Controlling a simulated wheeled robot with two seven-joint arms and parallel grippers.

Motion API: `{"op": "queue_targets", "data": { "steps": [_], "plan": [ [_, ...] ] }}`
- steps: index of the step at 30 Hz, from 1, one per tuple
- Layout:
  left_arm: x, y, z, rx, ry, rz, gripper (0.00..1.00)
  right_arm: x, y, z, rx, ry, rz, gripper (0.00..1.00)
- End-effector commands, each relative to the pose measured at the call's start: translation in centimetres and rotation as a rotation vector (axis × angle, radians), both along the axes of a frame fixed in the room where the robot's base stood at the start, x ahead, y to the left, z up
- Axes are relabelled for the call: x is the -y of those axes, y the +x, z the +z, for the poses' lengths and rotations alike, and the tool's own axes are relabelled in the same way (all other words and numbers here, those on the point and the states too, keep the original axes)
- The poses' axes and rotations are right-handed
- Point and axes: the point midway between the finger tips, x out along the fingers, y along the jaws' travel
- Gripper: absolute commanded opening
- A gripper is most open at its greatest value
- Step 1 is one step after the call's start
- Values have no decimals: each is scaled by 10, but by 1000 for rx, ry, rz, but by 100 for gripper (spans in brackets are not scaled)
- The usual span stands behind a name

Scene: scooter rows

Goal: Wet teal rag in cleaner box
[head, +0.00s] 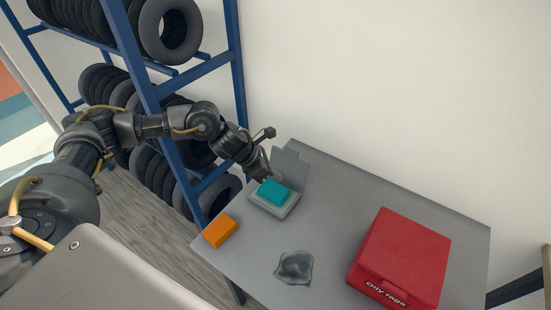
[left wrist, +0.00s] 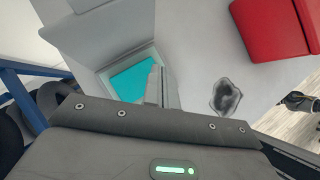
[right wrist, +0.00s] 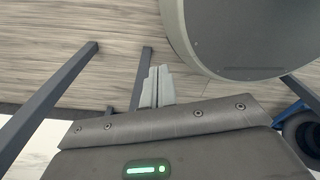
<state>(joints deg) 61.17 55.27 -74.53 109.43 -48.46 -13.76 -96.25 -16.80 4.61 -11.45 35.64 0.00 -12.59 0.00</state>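A teal rag (head: 273,192), a flat block shape, lies in the open grey cleaner box (head: 281,211) near the table's back left edge. The box's lid (head: 291,167) stands up behind it. In the left wrist view the teal rag (left wrist: 137,80) shows just left of my fingers, partly hidden by them. My left gripper (head: 266,178) is at the box, close by the rag. Its fingers (left wrist: 160,75) look shut together with nothing between them; contact with the box or rag is unclear. My right gripper (right wrist: 156,85) is shut and empty, over the floor.
An orange block (head: 220,231) lies at the table's left edge. A dark grey crumpled rag (head: 295,267) lies in front of the box. A red bin labelled "Oily rags" (head: 410,250) stands at the right. A blue tyre rack (head: 240,85) stands beyond the table.

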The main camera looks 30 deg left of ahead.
Motion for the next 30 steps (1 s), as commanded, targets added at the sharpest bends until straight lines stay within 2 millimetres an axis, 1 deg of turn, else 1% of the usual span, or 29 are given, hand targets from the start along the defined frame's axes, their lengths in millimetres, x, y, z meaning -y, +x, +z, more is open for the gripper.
{"op": "queue_targets", "data": {
  "steps": [1,4,10,14,20,27,30],
  "plan": [
    [-12,3,4,8,32,-28,0,-1,-1,0,-1,1,0,0],
    [-23,4,8,12,66,-71,0,-1,-3,0,-3,1,-1,0],
    [-23,6,7,11,77,-96,0,-2,-9,-1,-11,2,-1,0],
    [-21,7,2,12,76,-96,0,-2,-10,-4,-14,1,-1,0],
    [-22,6,-16,11,75,-94,0,-2,-10,-15,-14,1,-1,0],
    [-22,6,-44,12,75,-91,0,-1,-9,-31,-12,2,-1,0],
    [-23,6,-50,11,75,-90,0,-1,-8,-34,-10,1,-1,0]
  ]
}}
